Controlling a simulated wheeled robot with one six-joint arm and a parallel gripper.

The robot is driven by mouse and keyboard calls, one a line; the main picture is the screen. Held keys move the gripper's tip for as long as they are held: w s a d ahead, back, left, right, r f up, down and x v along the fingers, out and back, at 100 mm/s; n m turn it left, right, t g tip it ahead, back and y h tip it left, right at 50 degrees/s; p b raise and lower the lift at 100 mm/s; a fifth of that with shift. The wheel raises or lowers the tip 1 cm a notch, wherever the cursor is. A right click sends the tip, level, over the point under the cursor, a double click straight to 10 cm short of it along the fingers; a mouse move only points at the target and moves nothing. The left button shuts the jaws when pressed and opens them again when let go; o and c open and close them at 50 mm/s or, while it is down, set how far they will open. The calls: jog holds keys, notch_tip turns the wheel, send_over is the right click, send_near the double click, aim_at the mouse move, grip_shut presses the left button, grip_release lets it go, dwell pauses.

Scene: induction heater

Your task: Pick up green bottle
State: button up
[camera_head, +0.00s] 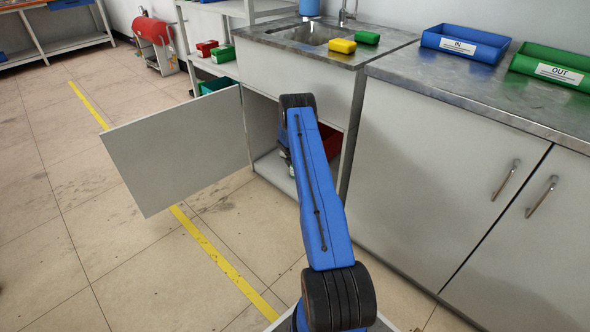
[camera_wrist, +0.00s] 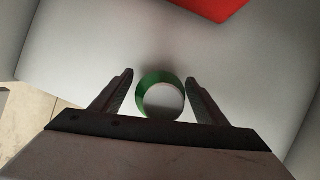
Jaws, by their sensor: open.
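The green bottle (camera_wrist: 162,96) shows in the wrist view as a green ring around a pale round top, seen end-on. It stands between the two fingers of my gripper (camera_wrist: 160,77), with a small gap on each side. My gripper is open and the fingers do not appear to touch the bottle. In the head view my arm reaches into the open cabinet (camera_head: 262,122) under the sink. My gripper is hidden there behind the arm, and I cannot clearly make out the bottle in that view.
A red container (camera_head: 330,140) sits inside the cabinet; a red thing (camera_wrist: 210,7) shows at the top of the wrist view. The open cabinet door (camera_head: 178,150) stands to the left. The counter (camera_head: 410,65) is above, and the floor in front is clear.

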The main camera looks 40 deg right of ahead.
jog(key=shift+d+f, duration=0.15)
jog(key=shift+f, duration=0.35)
jog(key=shift+c, duration=0.3)
jog(key=shift+r, duration=0.1)
jog(key=c, duration=1.3)
